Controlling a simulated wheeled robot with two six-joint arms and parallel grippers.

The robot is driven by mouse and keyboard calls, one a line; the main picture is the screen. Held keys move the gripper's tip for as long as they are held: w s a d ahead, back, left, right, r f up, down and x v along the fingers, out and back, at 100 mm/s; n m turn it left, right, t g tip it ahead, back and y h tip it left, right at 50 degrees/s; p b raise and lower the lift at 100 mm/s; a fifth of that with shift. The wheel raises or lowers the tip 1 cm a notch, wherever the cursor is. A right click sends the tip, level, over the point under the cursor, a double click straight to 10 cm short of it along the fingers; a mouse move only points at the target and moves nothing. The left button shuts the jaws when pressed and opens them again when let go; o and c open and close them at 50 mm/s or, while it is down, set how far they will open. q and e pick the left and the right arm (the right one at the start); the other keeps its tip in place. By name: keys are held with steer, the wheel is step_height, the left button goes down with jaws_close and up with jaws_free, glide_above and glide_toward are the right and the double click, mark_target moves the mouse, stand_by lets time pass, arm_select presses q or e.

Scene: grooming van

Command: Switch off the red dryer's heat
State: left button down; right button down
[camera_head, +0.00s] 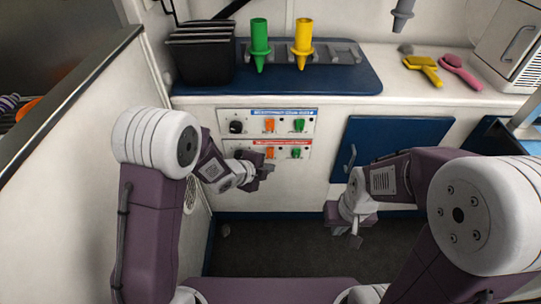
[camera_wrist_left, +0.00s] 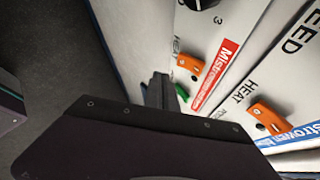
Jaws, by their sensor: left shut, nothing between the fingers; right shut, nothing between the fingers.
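The red-labelled control panel (camera_head: 298,143) is the lower of two on the white cabinet front. It carries an orange switch (camera_head: 270,153) and a green switch (camera_head: 295,153). In the left wrist view the orange switch (camera_wrist_left: 190,65) sits beside the word HEAT, with the green switch (camera_wrist_left: 182,91) nearby; I cannot tell which way it is set. My left gripper (camera_head: 268,171) is shut and empty, just in front of and below this panel. Its fingers (camera_wrist_left: 160,90) appear close to the green switch; contact cannot be told. My right gripper (camera_head: 352,232) is shut and empty, lower right.
A blue-labelled panel (camera_head: 267,121) with similar switches lies directly above. Green (camera_head: 260,44) and yellow (camera_head: 303,44) nozzles stand in a rack on the blue counter mat (camera_head: 340,82). A black bin (camera_head: 205,60) stands left. A blue door (camera_head: 390,137) is right of the panels.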

arm_select(q)
steer(key=shift+w+f, duration=0.15)
steer(key=shift+w, duration=0.75)
steer(key=shift+w, duration=0.15)
stand_by(1.3)
steer(key=shift+w, duration=0.25)
steer(key=shift+w+f+p, duration=0.1)
steer(key=shift+w+p, duration=0.3)
stand_by(0.5)
steer(key=shift+s, duration=0.15)
steer(key=shift+s+b, duration=0.35)
steer(key=shift+s, duration=0.35)
